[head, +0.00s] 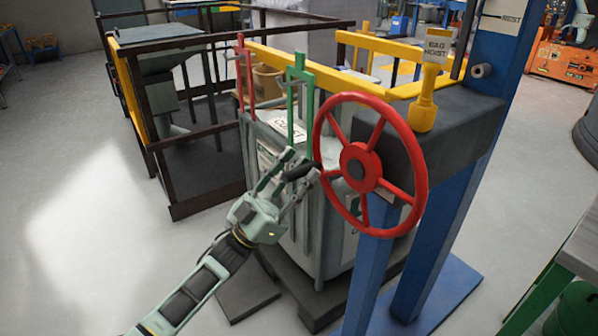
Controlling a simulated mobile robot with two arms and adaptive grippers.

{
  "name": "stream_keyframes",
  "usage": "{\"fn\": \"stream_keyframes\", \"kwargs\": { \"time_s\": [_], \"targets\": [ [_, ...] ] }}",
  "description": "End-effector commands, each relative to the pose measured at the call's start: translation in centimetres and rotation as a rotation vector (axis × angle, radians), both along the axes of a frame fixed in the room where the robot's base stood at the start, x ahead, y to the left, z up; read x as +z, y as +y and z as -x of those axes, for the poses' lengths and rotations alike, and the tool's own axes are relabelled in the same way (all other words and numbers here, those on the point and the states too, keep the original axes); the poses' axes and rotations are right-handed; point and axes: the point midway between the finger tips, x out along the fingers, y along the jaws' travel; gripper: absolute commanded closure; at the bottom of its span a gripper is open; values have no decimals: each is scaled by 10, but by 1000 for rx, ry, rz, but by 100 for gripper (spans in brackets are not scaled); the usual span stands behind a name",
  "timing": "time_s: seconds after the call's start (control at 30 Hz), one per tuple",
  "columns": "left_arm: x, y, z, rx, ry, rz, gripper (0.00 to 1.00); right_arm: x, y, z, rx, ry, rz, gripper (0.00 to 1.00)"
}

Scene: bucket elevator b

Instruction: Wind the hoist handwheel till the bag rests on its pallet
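The red handwheel (419,172) stands upright on the hoist's dark beam, with a black grip (300,172) sticking out from its left rim. My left gripper (296,170) is at this grip, its two fingers spread on either side. Whether they touch it is not clear. The pale bulk bag (324,238) hangs in a frame behind the wheel, partly hidden by it. The dark pallet (310,310) is below the bag; any gap between them is hard to tell. My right gripper is not in view.
A yellow "BAG HOIST" sign post (427,90) stands on the beam. Dark rails (190,210) enclose a hopper at left. A green-legged bench (560,260) is at right. The left floor is clear.

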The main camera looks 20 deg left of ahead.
Motion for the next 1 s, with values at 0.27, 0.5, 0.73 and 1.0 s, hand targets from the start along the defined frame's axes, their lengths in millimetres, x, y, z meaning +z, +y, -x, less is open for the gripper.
{"fn": "stream_keyframes", "kwargs": {
  "time_s": [0.27,0.5,0.73,1.0],
  "targets": [
    [0,0,0,0,0,0,80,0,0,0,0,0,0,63],
    [0,0,0,0,0,0,100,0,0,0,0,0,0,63],
    [-1,0,0,-1,1,0,100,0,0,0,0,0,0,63],
    [0,0,0,-1,-5,-7,100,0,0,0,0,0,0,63]
  ]
}}
